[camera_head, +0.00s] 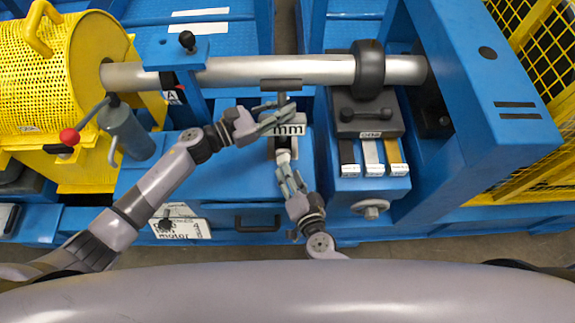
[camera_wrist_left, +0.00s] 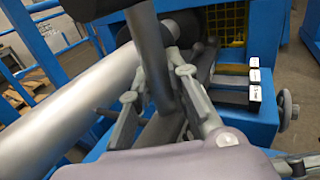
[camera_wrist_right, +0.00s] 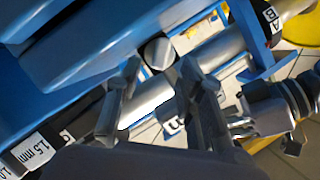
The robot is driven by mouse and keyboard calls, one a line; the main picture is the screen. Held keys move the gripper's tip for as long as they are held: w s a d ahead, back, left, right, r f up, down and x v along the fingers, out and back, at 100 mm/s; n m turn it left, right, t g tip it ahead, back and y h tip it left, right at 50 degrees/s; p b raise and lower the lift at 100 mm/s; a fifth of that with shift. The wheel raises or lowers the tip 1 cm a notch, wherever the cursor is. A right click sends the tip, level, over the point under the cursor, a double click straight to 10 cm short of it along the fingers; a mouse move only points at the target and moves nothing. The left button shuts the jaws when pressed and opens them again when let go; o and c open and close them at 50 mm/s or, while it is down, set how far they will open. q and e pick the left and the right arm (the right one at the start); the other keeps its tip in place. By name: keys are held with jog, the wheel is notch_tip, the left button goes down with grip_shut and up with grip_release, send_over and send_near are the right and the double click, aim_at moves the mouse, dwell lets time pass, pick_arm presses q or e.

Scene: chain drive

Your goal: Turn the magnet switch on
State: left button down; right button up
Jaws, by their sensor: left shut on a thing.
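My left gripper (camera_head: 287,112) is shut on a grey upright post (camera_head: 282,99), below the long silver shaft. The post has a dark crossbar on top, against the shaft. In the left wrist view the post (camera_wrist_left: 168,65) stands between the fingers. A white block marked "mm" (camera_head: 288,129) sits just under the left fingers. My right gripper (camera_head: 287,172) is lower in the head view, just below that block, with its fingers apart. In the right wrist view a round grey end (camera_wrist_right: 158,52) lies beyond the gap between the fingers (camera_wrist_right: 158,92). I cannot clearly make out the magnet switch.
The silver shaft (camera_head: 240,71) crosses above both grippers, with a black collar (camera_head: 369,68) to the right. A bench with labelled strips (camera_head: 372,168) is at the right. A red-knobbed lever (camera_head: 70,136) and yellow guard (camera_head: 40,70) are at the left.

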jog(key=shift+v, duration=1.55)
